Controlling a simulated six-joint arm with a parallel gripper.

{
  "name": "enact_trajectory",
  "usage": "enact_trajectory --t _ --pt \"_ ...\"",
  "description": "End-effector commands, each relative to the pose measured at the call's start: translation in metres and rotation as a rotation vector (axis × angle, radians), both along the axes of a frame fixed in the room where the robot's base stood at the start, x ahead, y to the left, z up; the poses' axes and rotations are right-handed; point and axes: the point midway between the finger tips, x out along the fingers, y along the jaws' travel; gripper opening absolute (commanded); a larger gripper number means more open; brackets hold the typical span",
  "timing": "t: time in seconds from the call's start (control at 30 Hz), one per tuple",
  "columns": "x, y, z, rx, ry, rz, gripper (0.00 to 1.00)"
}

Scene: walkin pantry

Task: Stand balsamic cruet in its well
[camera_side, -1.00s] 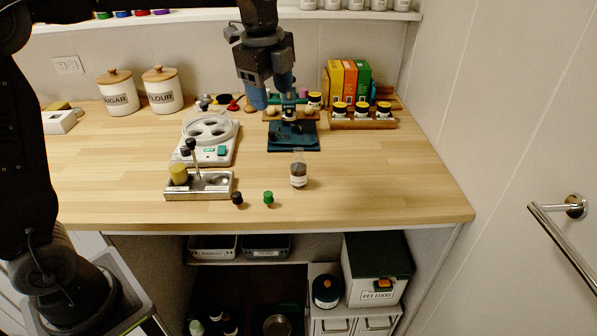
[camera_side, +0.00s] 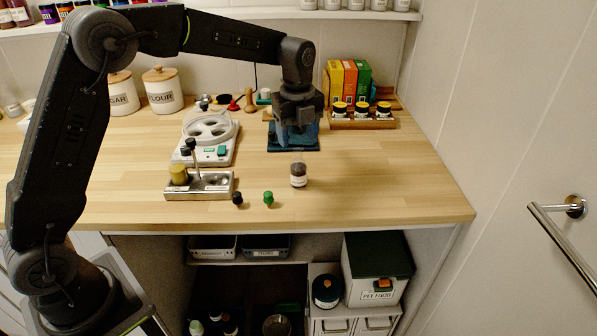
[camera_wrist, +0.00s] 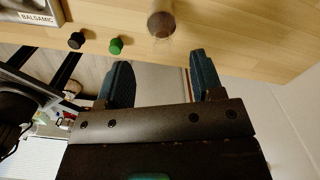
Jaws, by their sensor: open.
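The balsamic cruet (camera_side: 298,173) is a small clear bottle with dark contents and a pale label. It stands upright on the counter, right of the metal cruet stand (camera_side: 212,192). The wrist view shows the cruet (camera_wrist: 161,25) from above, beyond and between my fingertips. The stand holds a yellow cruet (camera_side: 179,174) at its left, and its right part shows an empty well. A BALSAMIC label (camera_wrist: 38,18) shows on the stand's edge in the wrist view. My gripper (camera_side: 297,146) is open and empty, behind and above the cruet, not visibly touching it.
A black-topped stopper (camera_side: 237,198) and a green-topped one (camera_side: 268,198) are on the counter between stand and cruet. A white scale-like device (camera_side: 208,140) stands behind the stand. The counter right of the cruet is clear.

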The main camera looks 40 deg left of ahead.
Motion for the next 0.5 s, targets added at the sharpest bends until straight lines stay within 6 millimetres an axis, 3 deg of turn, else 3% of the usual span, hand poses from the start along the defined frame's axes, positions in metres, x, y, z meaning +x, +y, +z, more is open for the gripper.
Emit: enact_trajectory --t 0.3,0.5 --pt "0.003 0.001 -0.041 0.0 0.003 0.001 0.61" --pt "0.003 0.001 -0.053 0.0 0.0 0.002 0.61"
